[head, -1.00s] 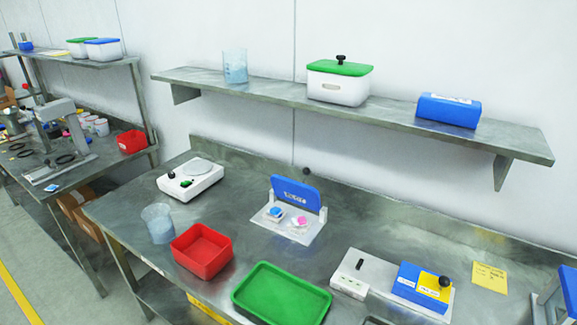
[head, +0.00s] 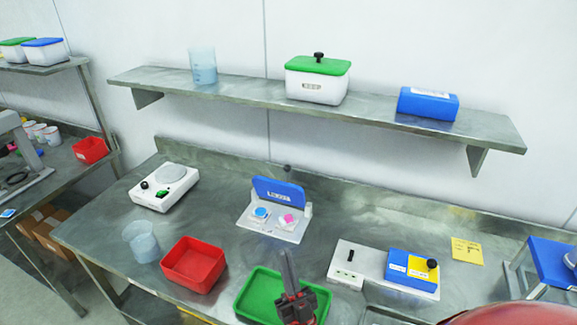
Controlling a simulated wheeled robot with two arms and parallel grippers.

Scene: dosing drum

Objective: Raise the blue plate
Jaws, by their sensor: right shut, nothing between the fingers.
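On the base in front of the plate lie a blue-topped piece (head: 260,213) and a pink-topped piece (head: 287,219). My right gripper (head: 286,255) is shut and empty, in front of the base and over the green tray in the picture, apart from the plate. My left gripper is not in view.
A red bin (head: 193,265) and a green tray (head: 254,289) lie in front. A white device (head: 348,264) with a blue-and-yellow box (head: 408,265) sits right. A shelf (head: 250,93) hangs above.

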